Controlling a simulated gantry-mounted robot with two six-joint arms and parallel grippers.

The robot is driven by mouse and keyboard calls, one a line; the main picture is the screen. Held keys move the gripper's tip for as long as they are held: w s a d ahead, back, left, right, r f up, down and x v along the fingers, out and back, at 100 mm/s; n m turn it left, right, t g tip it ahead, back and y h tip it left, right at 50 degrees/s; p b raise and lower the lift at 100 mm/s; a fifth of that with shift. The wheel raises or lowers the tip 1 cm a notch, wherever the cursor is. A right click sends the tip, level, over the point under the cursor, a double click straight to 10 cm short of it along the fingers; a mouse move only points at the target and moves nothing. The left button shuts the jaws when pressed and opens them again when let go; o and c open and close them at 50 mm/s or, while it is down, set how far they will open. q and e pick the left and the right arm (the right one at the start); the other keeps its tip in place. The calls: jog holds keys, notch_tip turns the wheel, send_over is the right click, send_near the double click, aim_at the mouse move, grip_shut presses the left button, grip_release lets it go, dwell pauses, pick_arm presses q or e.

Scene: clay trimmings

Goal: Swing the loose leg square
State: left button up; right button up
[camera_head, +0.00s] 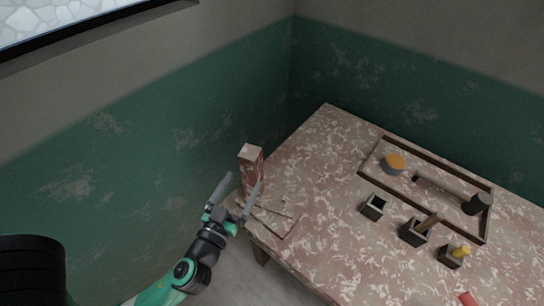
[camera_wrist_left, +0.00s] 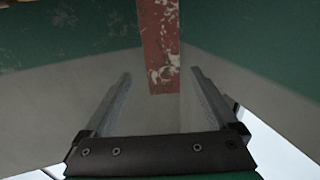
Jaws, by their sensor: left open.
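A square post (camera_head: 251,168), mottled red-brown and cream, stands at the left edge of the table. It looks like the loose leg; its lower part is hidden by my gripper. In the left wrist view the post (camera_wrist_left: 160,45) comes down from the top edge, and its lower end lies between the fingertips in the picture. My left gripper (camera_head: 243,183) is open with its fingers on either side of the post in the head view. I cannot tell whether they touch it. My right gripper is in neither view.
The mottled table (camera_head: 310,190) has thin strips (camera_head: 272,207) near its left corner. A dark-framed tray (camera_head: 440,165) holds an orange-topped round thing (camera_head: 394,162) and a dark-headed mallet (camera_head: 476,204). Small dark boxes (camera_head: 373,207) stand in front. The table's left middle is clear.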

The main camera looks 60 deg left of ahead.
aim_at(256, 156)
pick_arm(q)
jog(key=shift+a+f, duration=0.1)
jog(key=shift+a, duration=0.1)
jog(key=shift+s+d+f, duration=0.1)
jog(key=shift+s+d, duration=0.1)
jog(key=shift+s, duration=0.1)
jog(key=p+x, duration=0.2)
jog(key=x, duration=0.9)
jog(key=shift+w+a+p, duration=0.1)
jog(key=shift+p, duration=0.3)
grip_shut()
